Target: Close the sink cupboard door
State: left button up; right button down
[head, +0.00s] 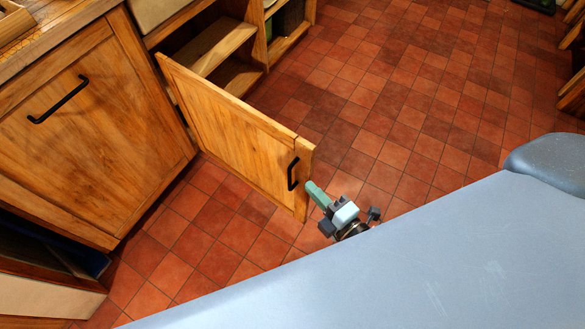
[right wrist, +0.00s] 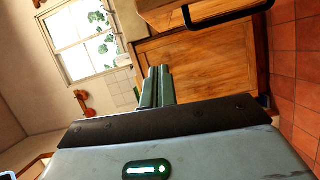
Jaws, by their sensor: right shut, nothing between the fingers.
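The sink cupboard door (head: 230,125) stands open in the head view, swung out from the cabinet over the tiled floor. It is a wooden panel with a black bar handle (head: 293,174) near its free edge. My right gripper (head: 315,192) is shut and empty, with its green-grey fingers at the door's free edge beside the handle. I cannot tell whether they touch it. In the right wrist view the shut fingers (right wrist: 156,86) point toward a wooden panel, and a black handle (right wrist: 228,14) shows above right. My left gripper is not in view.
The open cupboard has a bare wooden shelf (head: 215,46) inside. A closed wooden front (head: 85,125) with a black handle is to the left. Red tiled floor (head: 400,110) is clear beyond the door. A window (right wrist: 85,40) shows in the wrist view.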

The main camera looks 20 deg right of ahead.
aim_at(295, 151)
jog(key=shift+n, duration=0.5)
jog(key=x, duration=0.3)
jog(key=d+x, duration=0.1)
jog(key=x, duration=0.3)
jog(key=d+x, duration=0.1)
jog(key=x, duration=0.3)
jog(key=shift+w+d+r, duration=0.15)
jog(key=shift+w+r, duration=0.05)
jog(key=shift+w, duration=0.3)
jog(key=shift+w+d, duration=0.2)
jog(key=shift+d, duration=0.1)
jog(key=shift+d, duration=0.15)
